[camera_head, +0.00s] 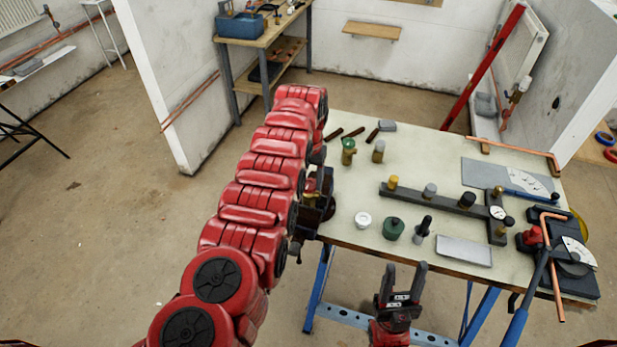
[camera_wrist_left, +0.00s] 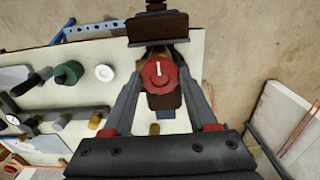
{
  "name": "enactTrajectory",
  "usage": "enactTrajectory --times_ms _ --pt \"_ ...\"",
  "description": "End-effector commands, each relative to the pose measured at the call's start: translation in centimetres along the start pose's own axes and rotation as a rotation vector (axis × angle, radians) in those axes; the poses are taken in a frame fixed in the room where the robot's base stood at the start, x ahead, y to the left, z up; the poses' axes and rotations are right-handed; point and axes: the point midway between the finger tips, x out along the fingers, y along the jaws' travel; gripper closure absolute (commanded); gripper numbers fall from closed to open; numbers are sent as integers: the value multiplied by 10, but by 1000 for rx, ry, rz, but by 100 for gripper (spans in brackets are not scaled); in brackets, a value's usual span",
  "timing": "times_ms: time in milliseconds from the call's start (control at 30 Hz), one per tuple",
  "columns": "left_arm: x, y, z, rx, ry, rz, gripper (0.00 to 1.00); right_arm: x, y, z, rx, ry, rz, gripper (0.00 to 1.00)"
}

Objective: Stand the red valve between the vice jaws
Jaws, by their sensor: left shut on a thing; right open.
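The red valve (camera_wrist_left: 158,75) shows in the left wrist view as a round red handwheel with a pale bar, seen from above. My left gripper (camera_wrist_left: 161,84) is shut on it, one finger on each side. The brown vice (camera_wrist_left: 158,27) lies directly under and around the valve in that view. I cannot tell how deep the valve sits between the jaws. In the head view the vice (camera_head: 314,212) is at the bench's left edge, partly hidden by my left arm, and the valve is hidden. My right gripper (camera_head: 400,284) is open and empty before the bench's front edge.
The bench (camera_head: 345,225) holds a green valve (camera_head: 348,151), a dark bar with several pegs (camera_head: 440,198), a white ring (camera_head: 363,220), a dark green cylinder (camera_head: 393,228) and a grey plate (camera_head: 464,251). A pipe bender (camera_head: 570,268) stands at the right.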

Motion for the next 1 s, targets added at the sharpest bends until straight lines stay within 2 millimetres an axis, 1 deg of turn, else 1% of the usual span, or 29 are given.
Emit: enactTrajectory --times_ms 100,400,433,600,867,1000 --pt "5 0 0 -1 2 0 100 -4 0 1 0 0 0 50" --pt "5 0 0 -1 1 0 100 -3 0 0 0 0 0 50" --pt "5 0 0 -1 1 0 36 -3 0 0 0 0 0 50" --pt "5 0 0 -1 0 0 7 -3 0 0 0 0 0 50" --pt "6 0 0 0 -1 0 7 -4 0 1 0 0 0 50" --pt "0 0 0 0 1 -1 7 -8 0 1 0 0 0 50"
